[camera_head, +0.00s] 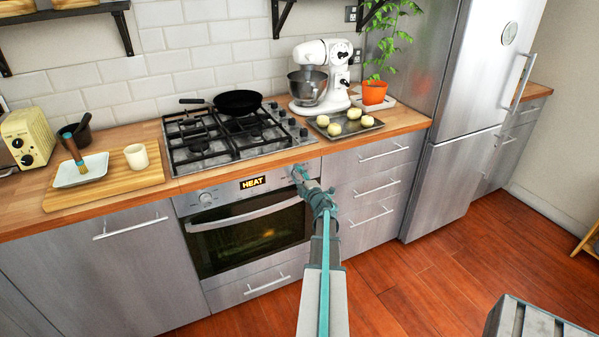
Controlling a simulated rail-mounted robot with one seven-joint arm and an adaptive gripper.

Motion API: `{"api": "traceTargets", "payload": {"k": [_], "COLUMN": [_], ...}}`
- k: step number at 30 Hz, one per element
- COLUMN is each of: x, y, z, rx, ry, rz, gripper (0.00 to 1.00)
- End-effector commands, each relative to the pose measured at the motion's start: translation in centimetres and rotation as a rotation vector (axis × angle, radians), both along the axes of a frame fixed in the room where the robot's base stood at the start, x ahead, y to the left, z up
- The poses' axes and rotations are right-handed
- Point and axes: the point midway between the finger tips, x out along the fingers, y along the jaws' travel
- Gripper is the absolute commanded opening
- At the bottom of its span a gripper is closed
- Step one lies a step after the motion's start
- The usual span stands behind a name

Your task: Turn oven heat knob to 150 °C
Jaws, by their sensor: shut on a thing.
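The oven (246,225) sits under the hob, with a steel control panel at its top. Its display (252,183) reads "HEAT" in lit letters. One round knob (206,198) is at the left end of the panel. My gripper (300,173) is at the right end of the panel, shut on the knob there. My gripper covers most of that knob, so its pointer and any temperature marks cannot be read. The oven door (250,236) is closed and a warm glow shows through its glass.
The oven door handle (244,213) runs just below the panel. A gas hob (232,140) with a black pan (238,102) is above. A tray with dough balls (346,125) and a white mixer (322,78) stand right of it. The floor in front is partly clear.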

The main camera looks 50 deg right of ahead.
Motion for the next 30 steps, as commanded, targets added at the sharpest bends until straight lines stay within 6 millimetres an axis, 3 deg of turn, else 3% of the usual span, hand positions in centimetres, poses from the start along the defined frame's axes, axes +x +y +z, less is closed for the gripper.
{"api": "traceTargets", "payload": {"k": [15,30], "x": [0.02,-0.01], "y": [0.00,0.00], "z": [0.39,0.18], "rx": [0.403,0.565], "ry": [-0.201,-0.284], "rz": [0.000,0.000], "gripper": [0.08,0.08]}}
